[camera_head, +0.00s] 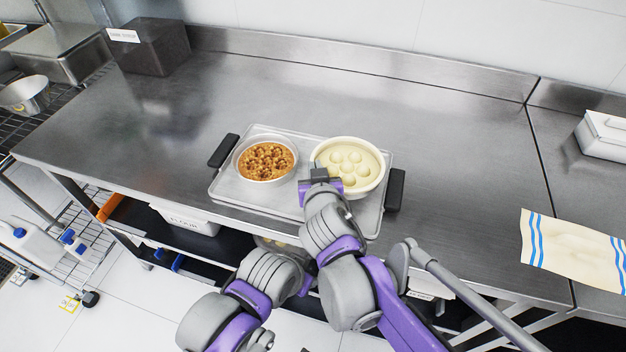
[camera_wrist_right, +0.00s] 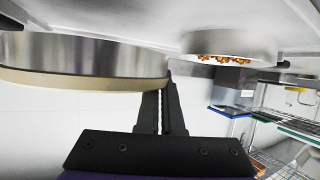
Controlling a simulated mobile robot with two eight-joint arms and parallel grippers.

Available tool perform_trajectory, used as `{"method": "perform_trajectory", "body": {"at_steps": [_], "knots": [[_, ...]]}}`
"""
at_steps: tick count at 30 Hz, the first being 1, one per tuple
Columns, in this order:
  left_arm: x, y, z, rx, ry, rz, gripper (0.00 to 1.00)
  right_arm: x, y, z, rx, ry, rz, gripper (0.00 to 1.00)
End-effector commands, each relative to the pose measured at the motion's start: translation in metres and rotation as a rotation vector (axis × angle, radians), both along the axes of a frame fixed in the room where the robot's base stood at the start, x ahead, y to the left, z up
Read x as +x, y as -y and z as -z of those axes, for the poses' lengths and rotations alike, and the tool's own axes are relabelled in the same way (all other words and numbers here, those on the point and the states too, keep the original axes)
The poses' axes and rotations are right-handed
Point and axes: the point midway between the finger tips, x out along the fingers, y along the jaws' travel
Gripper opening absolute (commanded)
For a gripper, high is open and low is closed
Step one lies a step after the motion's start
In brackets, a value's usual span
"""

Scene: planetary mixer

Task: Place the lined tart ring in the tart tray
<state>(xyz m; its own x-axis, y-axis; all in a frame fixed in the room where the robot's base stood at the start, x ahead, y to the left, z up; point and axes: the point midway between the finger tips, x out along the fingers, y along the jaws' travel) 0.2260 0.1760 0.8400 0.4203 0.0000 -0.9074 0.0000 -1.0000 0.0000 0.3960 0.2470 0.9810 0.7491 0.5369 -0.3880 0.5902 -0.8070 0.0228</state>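The lined tart ring (camera_head: 366,163), a round ring with a pale dough lining and several dough mounds inside, is over the right part of the metal tart tray (camera_head: 233,192). In the right wrist view its metal wall (camera_wrist_right: 85,55) and cream rim fill the upper left, very close to the tray; I cannot tell whether it touches. My right gripper (camera_head: 320,172) is at the ring's left edge. Its dark fingers (camera_wrist_right: 163,92) are nearly together and appear shut on the ring's wall; the tips are partly hidden. My left gripper is not in view.
A second ring with brown crumbly filling (camera_head: 266,160) sits on the tray's left part. Black handles (camera_head: 223,150) (camera_head: 395,190) stick out at both tray ends. A striped cloth (camera_head: 575,248) lies at right, a dark box (camera_head: 150,46) at back left. The steel bench behind the tray is clear.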

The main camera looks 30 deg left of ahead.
Motion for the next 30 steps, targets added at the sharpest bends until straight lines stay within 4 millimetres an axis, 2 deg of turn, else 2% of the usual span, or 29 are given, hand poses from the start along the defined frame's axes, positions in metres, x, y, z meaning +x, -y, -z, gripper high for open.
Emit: {"method": "perform_trajectory", "body": {"at_steps": [5, 12, 22, 27, 30], "knots": [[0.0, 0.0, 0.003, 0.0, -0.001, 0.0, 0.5, 0.0, -0.001, 0.013, -0.001, 0.002, -0.002, 0.0], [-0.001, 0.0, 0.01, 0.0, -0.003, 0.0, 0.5, 0.0, 0.0, 0.043, -0.001, 0.003, -0.002, 0.0], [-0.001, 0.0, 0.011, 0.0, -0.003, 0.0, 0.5, 0.0, 0.0, 0.045, -0.001, 0.003, -0.002, 0.0], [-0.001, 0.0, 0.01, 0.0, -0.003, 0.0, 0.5, 0.0, 0.0, 0.045, 0.0, 0.001, -0.001, 0.32], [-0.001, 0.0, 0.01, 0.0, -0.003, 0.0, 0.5, 0.0, 0.0, 0.045, 0.0, 0.001, -0.001, 0.33]]}}
